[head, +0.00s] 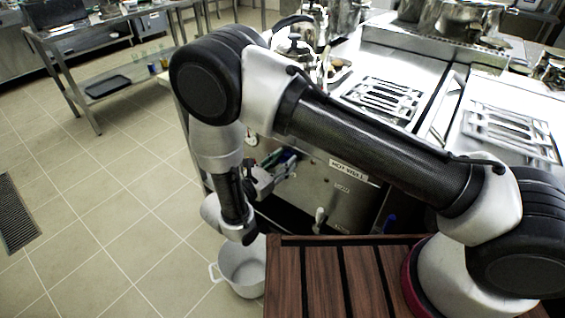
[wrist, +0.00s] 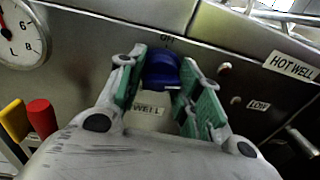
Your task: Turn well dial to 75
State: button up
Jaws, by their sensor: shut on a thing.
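The well dial is a dark blue knob (wrist: 162,68) on the metal front panel, above a label reading "WELL" (wrist: 146,111) in the wrist view. My gripper (wrist: 160,72) has its green-padded fingers on either side of the knob and is shut on it. In the head view my gripper (head: 268,180) is at the panel front, left of the "HOT WELL" label (head: 348,170); the knob is hidden there. I cannot read the dial's setting. An "OFF" mark shows partly above the knob in the wrist view.
A round gauge (wrist: 20,35) is at the left of the panel, with red (wrist: 41,117) and yellow (wrist: 14,119) handles below. A "LOW" label (wrist: 258,105) is at the right. A pot (head: 243,268) stands below my gripper. Tiled floor at left is mostly clear.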

jog(key=m, duration=0.6)
jog(key=m+y, duration=0.1)
jog(key=m, duration=0.4)
jog(key=shift+m, duration=0.3)
dwell(0.4)
jog(key=o, duration=1)
jog(key=shift+o, duration=0.2)
jog(key=shift+s, duration=0.1)
jog(key=f+v, duration=0.1)
jog(key=v, duration=1)
jog(key=shift+s+a+r, duration=0.2)
jog(key=shift+s+r, duration=0.2)
jog(key=shift+r, duration=0.15)
